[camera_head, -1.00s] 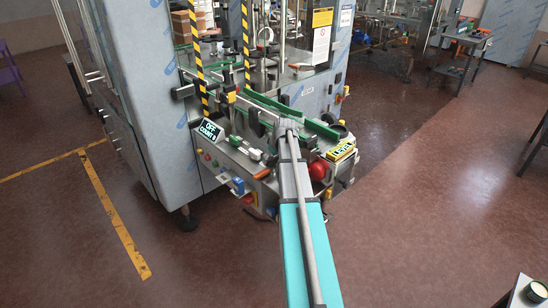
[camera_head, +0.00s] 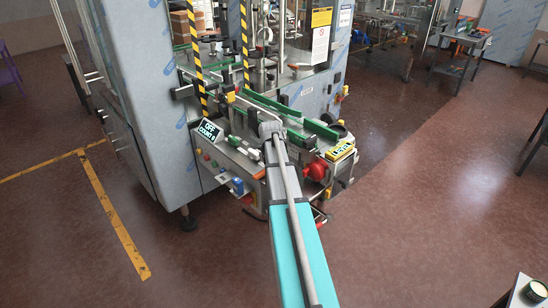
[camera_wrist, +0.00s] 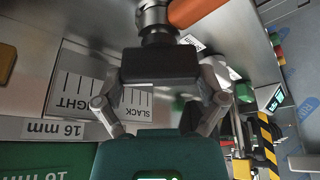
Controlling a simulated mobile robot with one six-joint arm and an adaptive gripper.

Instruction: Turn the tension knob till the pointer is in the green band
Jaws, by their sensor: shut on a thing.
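In the wrist view, my gripper (camera_wrist: 160,78) has its two grey fingers closed in on the sides of a black block-shaped piece, which looks like the tension knob (camera_wrist: 160,66). A dark stem and a silver part show beyond it. A pale scale plate (camera_wrist: 75,95) with tick lines and the words SLACK and TIGHT lies to the left, upside down. I cannot make out the pointer or a green band on it. In the head view, my gripper (camera_head: 270,128) is at the machine's front deck; its fingers and the knob are hidden by my arm.
An orange handle (camera_wrist: 195,10) lies close beyond the knob. On the machine, a display (camera_head: 209,130) reads OFF, COUNT 0. Green rails (camera_head: 280,106) stand behind my gripper. A red round part (camera_head: 316,171) and a yellow LEVEL sign (camera_head: 341,151) are to the right.

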